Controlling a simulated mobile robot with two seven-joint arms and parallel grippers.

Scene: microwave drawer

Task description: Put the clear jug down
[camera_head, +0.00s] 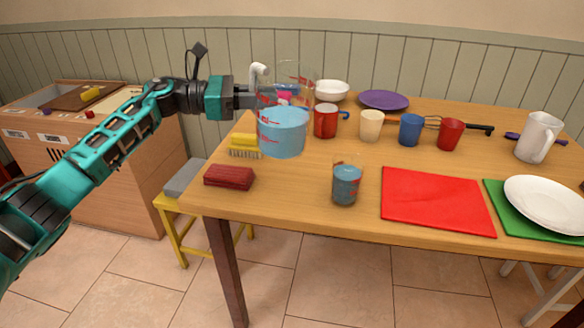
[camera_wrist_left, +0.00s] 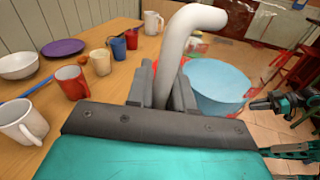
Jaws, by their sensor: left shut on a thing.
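The clear jug (camera_head: 282,128) has red markings and holds blue water. It is upright in the head view, over the left part of the wooden table, and I cannot tell how far its base is above the top. My left gripper (camera_head: 256,95) is shut on its white handle (camera_wrist_left: 183,45), which stands between the fingers in the left wrist view. The blue water (camera_wrist_left: 215,82) shows beyond the handle there. My right gripper (camera_wrist_left: 258,103) seems to show small at the right of the wrist view; its jaws are unclear.
A glass of blue water (camera_head: 346,183) stands right of the jug, near the front. A red block (camera_head: 229,177) and a yellow brush (camera_head: 244,144) lie left. A red mat (camera_head: 436,200) lies right. Several mugs, including a red one (camera_head: 325,120), stand behind. Bare wood (camera_head: 290,185) lies in front.

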